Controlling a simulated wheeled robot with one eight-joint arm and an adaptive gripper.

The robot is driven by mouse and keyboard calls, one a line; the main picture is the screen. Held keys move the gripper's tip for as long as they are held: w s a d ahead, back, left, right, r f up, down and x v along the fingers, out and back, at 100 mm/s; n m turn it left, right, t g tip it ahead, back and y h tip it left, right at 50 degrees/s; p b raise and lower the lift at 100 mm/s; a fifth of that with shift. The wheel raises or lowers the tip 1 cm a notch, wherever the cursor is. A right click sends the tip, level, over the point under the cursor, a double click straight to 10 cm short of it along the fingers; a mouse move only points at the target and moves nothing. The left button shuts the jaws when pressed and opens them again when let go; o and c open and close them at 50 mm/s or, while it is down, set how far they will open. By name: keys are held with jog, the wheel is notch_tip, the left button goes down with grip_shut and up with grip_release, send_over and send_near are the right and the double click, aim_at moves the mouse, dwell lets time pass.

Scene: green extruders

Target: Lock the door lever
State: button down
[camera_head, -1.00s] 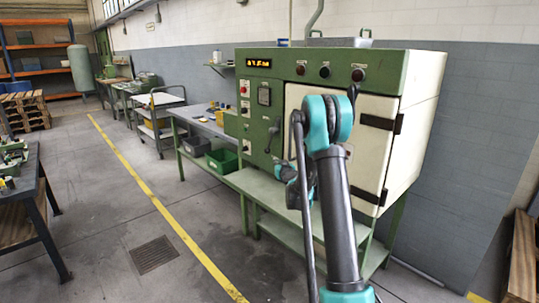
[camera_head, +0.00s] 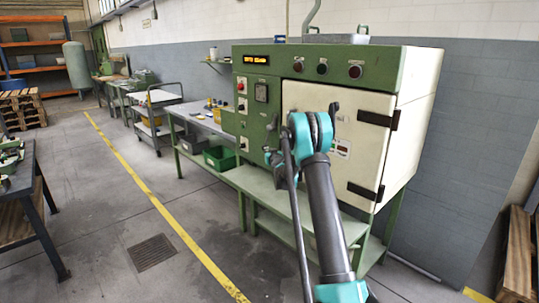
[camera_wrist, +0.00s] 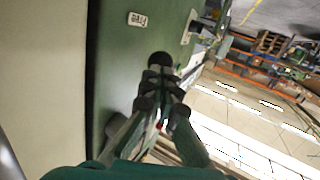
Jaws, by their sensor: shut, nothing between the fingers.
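The green machine cabinet (camera_head: 410,70) stands at centre right in the head view with its cream door (camera_head: 358,110), which looks closed. A dark lever (camera_head: 272,125) shows at the door's left side, small and partly unclear. My gripper (camera_head: 271,158) is beside the green front panel, below the lever, partly hidden by my arm. In the wrist view my gripper (camera_wrist: 160,82) is shut and empty, its tips close to a round black knob (camera_wrist: 160,60), apparently the lever's end. I cannot tell whether they touch. A label reading "Free" (camera_wrist: 138,19) is on the green panel.
A green shelf (camera_head: 255,185) runs below the cabinet front. A workbench (camera_head: 205,125) with bins (camera_head: 219,158) stands to the left, and a dark table (camera_head: 30,190) at far left. The floor between, with a yellow line (camera_head: 160,200), is clear.

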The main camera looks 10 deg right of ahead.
jog(key=shift+w, duration=0.35)
jog(key=shift+w+a, duration=0.1)
jog(key=shift+a, duration=0.05)
